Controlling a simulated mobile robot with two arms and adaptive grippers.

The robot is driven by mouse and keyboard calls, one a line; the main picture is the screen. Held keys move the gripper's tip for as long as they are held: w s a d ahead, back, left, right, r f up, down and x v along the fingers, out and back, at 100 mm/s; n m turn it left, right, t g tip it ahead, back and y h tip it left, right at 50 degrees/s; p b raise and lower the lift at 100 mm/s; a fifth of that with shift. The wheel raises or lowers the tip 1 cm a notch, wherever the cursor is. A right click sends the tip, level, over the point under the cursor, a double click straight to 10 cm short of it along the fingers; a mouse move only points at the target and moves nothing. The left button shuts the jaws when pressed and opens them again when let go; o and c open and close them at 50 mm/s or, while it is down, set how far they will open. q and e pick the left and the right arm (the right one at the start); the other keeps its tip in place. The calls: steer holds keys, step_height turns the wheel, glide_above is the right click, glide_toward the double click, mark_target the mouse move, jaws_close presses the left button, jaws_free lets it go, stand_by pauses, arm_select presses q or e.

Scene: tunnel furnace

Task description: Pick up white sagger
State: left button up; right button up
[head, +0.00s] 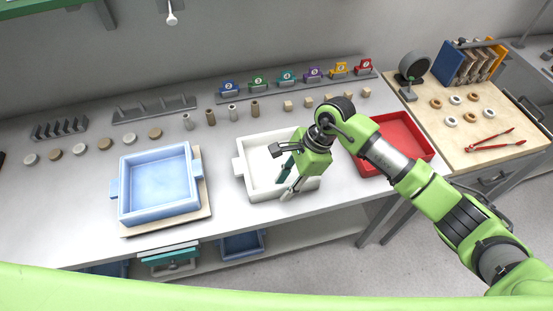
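The white sagger (258,194) is a shallow open tray with a handle on its left side. It stands on the grey bench in the middle of the head view. My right gripper (281,174) is over its right part, with its fingers apart and nothing seen between them. The gripper hides the sagger's right side, so I cannot tell whether a finger touches the wall. My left gripper is not in view.
A blue sagger (125,215) sits on a board (206,208) to the left. A red sagger (424,142) is to the right, partly behind my arm. Small cylinders, cubes and numbered holders line the back. A wooden board (520,150) with rings and red tongs (490,140) is at far right.

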steer(key=shift+f, duration=0.15)
jaws_close()
steer(key=shift+w+a, duration=0.1)
steer(key=shift+r, duration=0.2)
